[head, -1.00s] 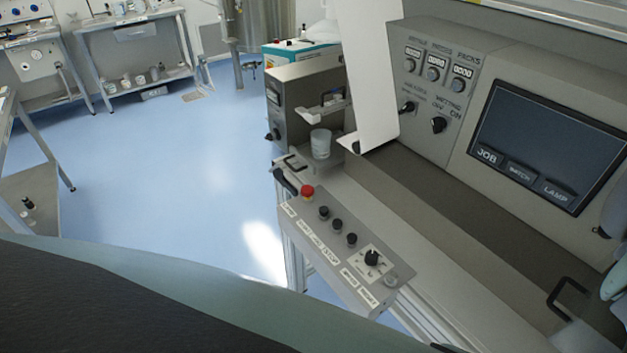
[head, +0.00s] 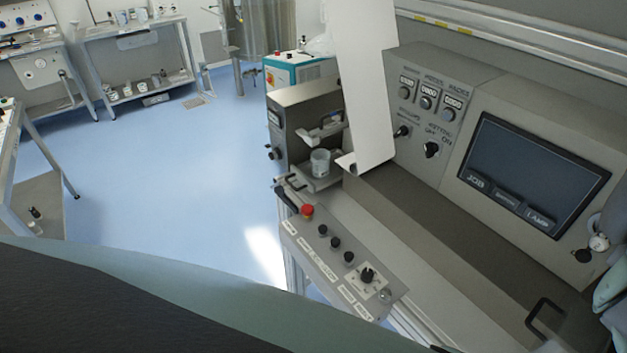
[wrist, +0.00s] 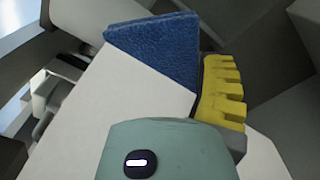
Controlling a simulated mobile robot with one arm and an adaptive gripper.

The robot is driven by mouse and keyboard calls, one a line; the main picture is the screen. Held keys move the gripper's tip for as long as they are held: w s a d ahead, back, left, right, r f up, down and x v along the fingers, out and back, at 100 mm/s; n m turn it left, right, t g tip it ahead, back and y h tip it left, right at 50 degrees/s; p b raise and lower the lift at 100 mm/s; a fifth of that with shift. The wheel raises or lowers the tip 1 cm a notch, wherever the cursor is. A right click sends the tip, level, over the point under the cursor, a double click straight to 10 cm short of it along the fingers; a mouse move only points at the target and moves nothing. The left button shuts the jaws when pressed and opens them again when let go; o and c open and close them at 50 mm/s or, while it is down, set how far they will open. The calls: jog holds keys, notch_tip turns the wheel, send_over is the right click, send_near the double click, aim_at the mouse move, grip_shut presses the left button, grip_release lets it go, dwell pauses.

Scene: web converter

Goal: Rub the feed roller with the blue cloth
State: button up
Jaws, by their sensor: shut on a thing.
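The blue cloth (wrist: 155,48) shows in the wrist view as a folded, textured pad at the upper middle. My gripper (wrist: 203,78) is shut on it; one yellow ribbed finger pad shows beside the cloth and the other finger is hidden. The cloth lies in front of or against a plain white sheet (wrist: 135,100); I cannot tell whether they touch. A pale rounded, roller-like part (wrist: 78,14) is at the upper left, apart from the cloth in the picture. I cannot tell whether it is the feed roller. The head view does not show the gripper or cloth.
In the head view, the machine has a dark screen (head: 533,172), a knob panel (head: 428,100) and a hanging white sheet (head: 364,80). Blue floor (head: 190,170) is open at left.

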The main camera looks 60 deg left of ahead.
jog(key=shift+s+r+p, duration=0.1)
jog(key=shift+s+p, duration=1.15)
jog(key=shift+p, duration=0.5)
jog(key=shift+s+p, duration=0.65)
jog(key=shift+p, duration=0.2)
jog(key=s+p, duration=0.2)
jog(key=p, duration=0.1)
jog(key=shift+s+d+r, duration=0.1)
jog(key=shift+s, duration=0.1)
jog(key=shift+s+p, duration=0.35)
jog(key=shift+s, duration=0.1)
jog(key=shift+f, duration=0.2)
jog(key=shift+r, duration=0.15)
jog(key=shift+w+r+p, duration=0.1)
jog(key=shift+r+p, duration=2.35)
jog(key=shift+r, duration=0.45)
